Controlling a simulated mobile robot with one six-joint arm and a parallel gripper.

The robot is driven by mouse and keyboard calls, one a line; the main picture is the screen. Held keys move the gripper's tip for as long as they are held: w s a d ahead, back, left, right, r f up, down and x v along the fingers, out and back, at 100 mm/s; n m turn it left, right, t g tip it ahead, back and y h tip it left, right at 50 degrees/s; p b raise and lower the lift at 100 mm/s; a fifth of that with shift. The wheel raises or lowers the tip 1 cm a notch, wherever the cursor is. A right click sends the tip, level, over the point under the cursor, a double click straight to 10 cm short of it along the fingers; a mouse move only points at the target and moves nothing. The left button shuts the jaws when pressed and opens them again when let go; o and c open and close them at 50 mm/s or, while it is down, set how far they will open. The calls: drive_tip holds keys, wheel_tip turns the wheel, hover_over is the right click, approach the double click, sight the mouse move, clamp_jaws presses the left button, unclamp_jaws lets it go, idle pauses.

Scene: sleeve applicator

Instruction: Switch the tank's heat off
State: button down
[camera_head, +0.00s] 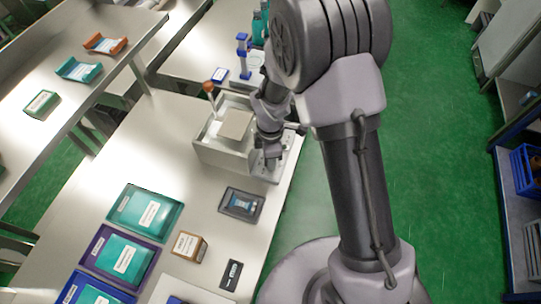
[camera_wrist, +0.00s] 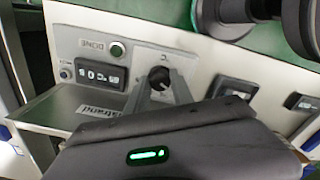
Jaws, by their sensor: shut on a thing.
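The tank (camera_head: 212,157) is a pale box on the bench, with a lighter block in its top opening. In the head view my gripper (camera_head: 268,163) is at the tank's right side, where my arm hides part of the panel.
Teal (camera_head: 146,213) and purple (camera_head: 119,256) trays, a small brown box (camera_head: 188,246) and a dark tray (camera_head: 241,204) lie on the bench in front of the tank. A blue stand (camera_head: 243,58) is behind it.

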drive_tip(key=shift+n, duration=0.4)
drive_tip(key=c, duration=1.1)
unclamp_jaws()
wheel_tip(320, 180, up, 18)
drive_tip(key=p, duration=0.5)
drive_tip(key=shift+f, duration=0.25)
